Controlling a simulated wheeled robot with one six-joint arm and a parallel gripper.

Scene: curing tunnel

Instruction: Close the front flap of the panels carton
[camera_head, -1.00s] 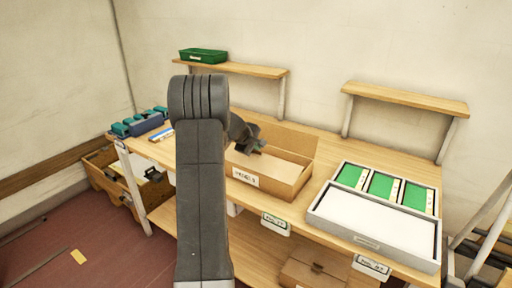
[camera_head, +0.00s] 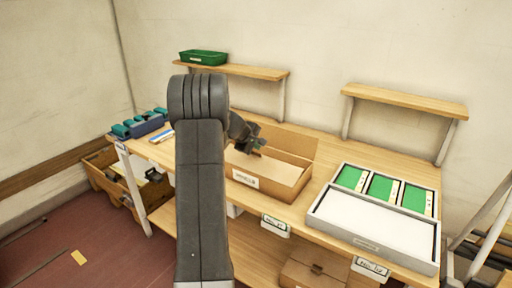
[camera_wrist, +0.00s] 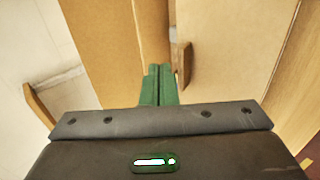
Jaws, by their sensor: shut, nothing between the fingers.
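The panels carton (camera_head: 288,174) is an open brown cardboard box on the workbench, with a white label (camera_head: 245,180) on its front. Its back flap (camera_head: 286,140) stands up behind the opening. My gripper (camera_head: 252,146) is over the left part of the carton, partly hidden by my own arm, which also hides the carton's left end. In the wrist view the green fingertips (camera_wrist: 158,82) are together and empty, close to cardboard (camera_wrist: 112,45) on the left and another cardboard face (camera_wrist: 225,50) on the right. I cannot tell whether they touch, or clearly make out the front flap.
A grey tray (camera_head: 372,222) and green panels (camera_head: 382,188) are to the carton's right. A blue rack (camera_head: 145,126) is at the bench's left end. Shelves (camera_head: 405,101) stand behind, one holding a green bin (camera_head: 203,57). Another carton (camera_head: 315,270) sits below.

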